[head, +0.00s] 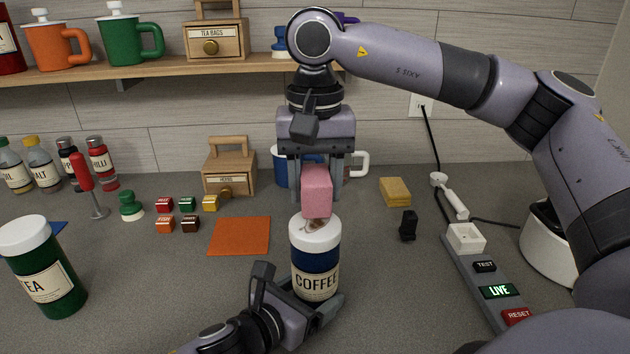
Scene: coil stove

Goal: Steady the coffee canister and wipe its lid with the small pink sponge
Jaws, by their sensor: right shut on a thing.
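The coffee canister (315,262) stands upright on the counter, dark blue with a cream COFFEE label. Its white lid (300,240) bears a brown smudge (312,226). My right gripper (319,172) points down over the canister and is shut on the small pink sponge (317,190). The sponge's lower end is at the lid's far part, just behind the smudge; I cannot tell whether it touches. My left gripper (318,308) is low at the canister's near side.
A green tea canister (45,275) stands at the left. An orange mat (239,236), small coloured boxes (187,205) and a herbs box (230,168) lie behind. A yellow sponge (395,192), a black item (408,225) and a button panel (485,265) are at right.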

